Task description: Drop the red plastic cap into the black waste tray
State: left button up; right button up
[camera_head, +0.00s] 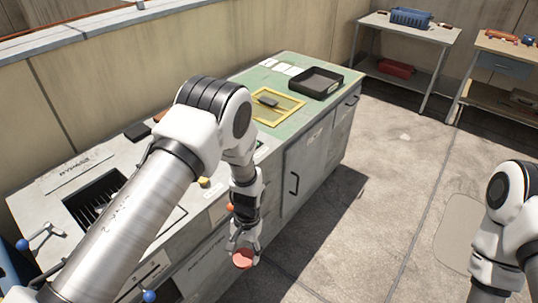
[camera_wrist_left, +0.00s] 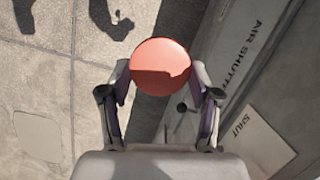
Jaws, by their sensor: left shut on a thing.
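The red plastic cap (camera_head: 243,258) is a round disc held in my left gripper (camera_head: 243,246), in front of the cabinet's face and below its top. In the left wrist view the cap (camera_wrist_left: 161,66) sits between the two fingers of the left gripper (camera_wrist_left: 160,78), which are shut on it. The black waste tray (camera_head: 316,83) lies on the green far part of the cabinet top, to the right of the yellow-framed area. The tray looks empty. Of my right arm only links show at the right edge; its gripper is out of view.
A yellow frame (camera_head: 276,106) with a dark block lies beside the tray, and white cards (camera_head: 281,67) lie behind. A slotted opening (camera_head: 94,200) is in the near cabinet top. Shelved tables with a blue crate (camera_head: 410,18) stand at the back right. The concrete floor (camera_head: 385,190) is clear.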

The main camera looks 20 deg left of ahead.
aim_at(313, 85)
jog(key=i+l, duration=0.6)
jog(key=i, duration=0.15)
jog(key=i+l, duration=1.2)
jog(key=i, duration=0.25)
